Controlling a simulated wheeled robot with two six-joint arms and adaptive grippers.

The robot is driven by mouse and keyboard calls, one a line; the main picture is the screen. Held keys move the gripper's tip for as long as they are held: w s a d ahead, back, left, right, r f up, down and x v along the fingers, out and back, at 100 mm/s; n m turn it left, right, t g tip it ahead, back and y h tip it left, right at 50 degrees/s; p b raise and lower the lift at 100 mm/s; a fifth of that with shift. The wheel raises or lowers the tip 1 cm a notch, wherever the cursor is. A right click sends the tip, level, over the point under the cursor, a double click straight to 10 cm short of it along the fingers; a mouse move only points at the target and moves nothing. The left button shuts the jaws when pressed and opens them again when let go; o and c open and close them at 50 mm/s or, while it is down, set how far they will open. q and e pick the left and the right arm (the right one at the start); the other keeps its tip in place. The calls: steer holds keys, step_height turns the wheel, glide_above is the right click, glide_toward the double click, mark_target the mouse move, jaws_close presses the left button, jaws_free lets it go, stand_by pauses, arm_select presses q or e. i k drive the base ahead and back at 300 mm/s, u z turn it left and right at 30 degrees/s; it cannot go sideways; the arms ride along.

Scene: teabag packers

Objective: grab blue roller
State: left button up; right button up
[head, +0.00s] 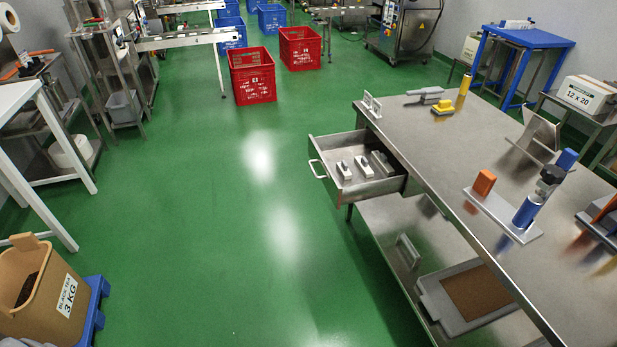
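A blue cylinder (527,212), which looks like the blue roller, stands on a flat metal plate (500,218) on the steel table at the right. A dark knob (551,175) is just behind it, and an orange block (484,182) stands on the same plate to its left. A second blue cylinder (567,160) stands farther back; I cannot tell which one is the roller. Neither of my grippers is in view.
The steel table (440,140) has an open drawer (358,184) with several metal pieces. A yellow cylinder (465,84) and yellow block (442,107) are at its far end. A brown tea bin (40,290) is lower left. The green floor between is clear.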

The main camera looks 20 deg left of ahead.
mark_target(533, 202)
steer(key=u, duration=0.85)
steer(key=i, duration=1.55)
steer(key=z, duration=0.45)
steer(key=k, duration=0.55)
